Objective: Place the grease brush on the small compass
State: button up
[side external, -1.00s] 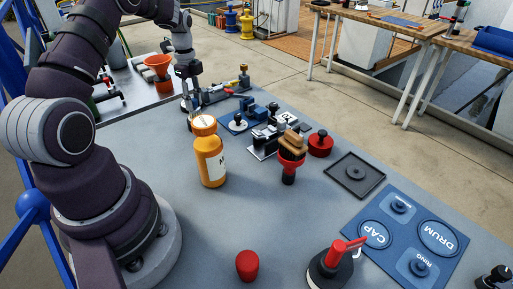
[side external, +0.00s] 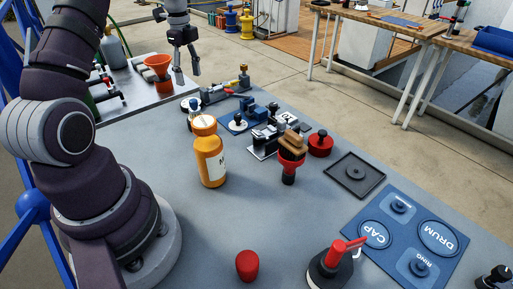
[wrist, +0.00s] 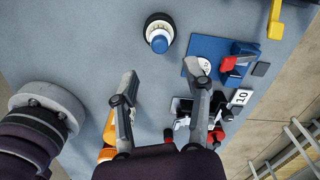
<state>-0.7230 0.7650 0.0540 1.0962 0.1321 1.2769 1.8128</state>
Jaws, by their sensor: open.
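I take the tan and dark brown block (side external: 293,140) in the side external view to be the grease brush. It rests on top of a red cup-shaped piece with a black stem (side external: 289,167), which looks like the small compass. The brush cannot be made out in the wrist view.
An orange bottle (side external: 210,160) stands left of the brush. A red pot with a black knob (side external: 320,144), a dark square tray (side external: 355,174) and a blue marked board (side external: 405,235) lie to the right. A blue-topped round item (wrist: 159,42) lies ahead of the fingers.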

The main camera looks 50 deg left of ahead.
aim_at(196, 101)
jog(key=d+r+n+t, duration=0.2)
jog(key=d+r+n, duration=0.3)
jog(key=d+r, duration=0.6)
jog(key=s+d+f+n+t, duration=0.3)
jog(key=s+d+n, duration=0.5)
jog(key=d, duration=0.3)
jog(key=shift+s+d+f+t, duration=0.25)
jog(key=shift+t, duration=0.05)
